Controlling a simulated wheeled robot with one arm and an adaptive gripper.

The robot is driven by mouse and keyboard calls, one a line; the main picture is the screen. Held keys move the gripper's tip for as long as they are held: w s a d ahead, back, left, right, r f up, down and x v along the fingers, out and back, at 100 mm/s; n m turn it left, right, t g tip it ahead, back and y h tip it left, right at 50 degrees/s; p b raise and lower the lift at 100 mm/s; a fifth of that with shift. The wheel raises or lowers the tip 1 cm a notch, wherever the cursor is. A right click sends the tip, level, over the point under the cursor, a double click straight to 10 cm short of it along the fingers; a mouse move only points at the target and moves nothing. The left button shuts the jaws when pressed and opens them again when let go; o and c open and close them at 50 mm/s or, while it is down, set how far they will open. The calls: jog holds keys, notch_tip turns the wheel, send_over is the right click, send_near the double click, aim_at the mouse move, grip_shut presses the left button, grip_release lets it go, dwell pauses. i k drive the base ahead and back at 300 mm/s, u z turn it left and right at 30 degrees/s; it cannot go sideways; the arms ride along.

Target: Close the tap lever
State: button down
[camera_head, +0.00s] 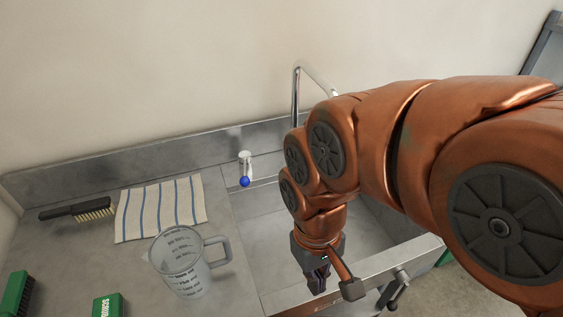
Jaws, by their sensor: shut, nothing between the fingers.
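A tap with a tall chrome spout (296,92) stands at the back of the sink, bent over to the right. My arm covers the spout's lower part and its end. A short chrome post (245,158) with a blue ball knob (244,182) stands at the sink's back left corner; it looks like the tap lever, with the knob toward the front. My gripper (318,284) points down over the front part of the sink, shut and empty. It is well apart from the blue knob, to the front and right of it.
The sink basin (262,238) is open below my gripper. On the left counter are a clear measuring jug (186,268), a striped cloth (160,208), a black brush (78,210) and green items (108,306). A dark handle (396,288) sits at the sink's front edge.

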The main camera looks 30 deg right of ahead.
aim_at(245, 156)
jog(key=z, duration=0.2)
jog(key=k, duration=0.55)
jog(key=u, duration=1.3)
jog(key=i, duration=0.5)
jog(key=z, duration=0.05)
